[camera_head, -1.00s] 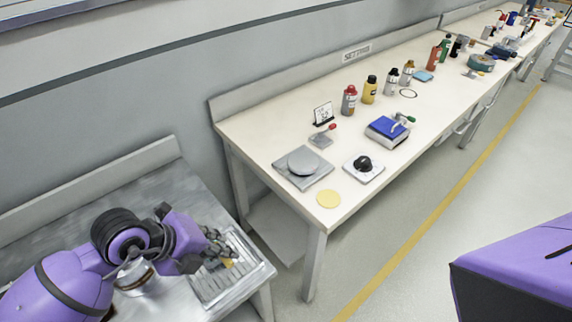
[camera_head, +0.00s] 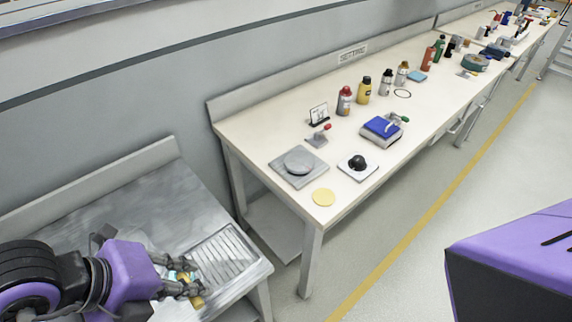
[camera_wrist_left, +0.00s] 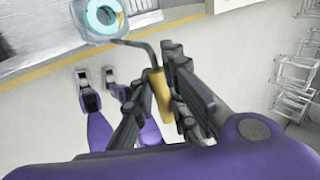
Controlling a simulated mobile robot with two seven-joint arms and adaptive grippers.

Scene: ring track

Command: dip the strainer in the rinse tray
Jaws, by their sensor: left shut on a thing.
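My left gripper (camera_head: 180,284) is at the right part of the grey metal bench, close to the ribbed metal area. It is shut on the strainer's yellow handle (camera_wrist_left: 159,95), which shows between the fingers in the left wrist view. A thin grey stem bends from the handle to the strainer's round head (camera_wrist_left: 103,20), which shows a blue ring and is partly cut by the picture's top edge. In the head view the strainer (camera_head: 197,301) is mostly hidden by the fingers. I cannot make out the rinse tray for sure. My right gripper is not in view.
The ribbed metal drainer (camera_head: 222,258) lies at the bench's right end and is bare. A long white table (camera_head: 255,135) stands beyond a gap, with bottles, a scale (camera_head: 299,161) and a blue-topped device (camera_head: 382,127).

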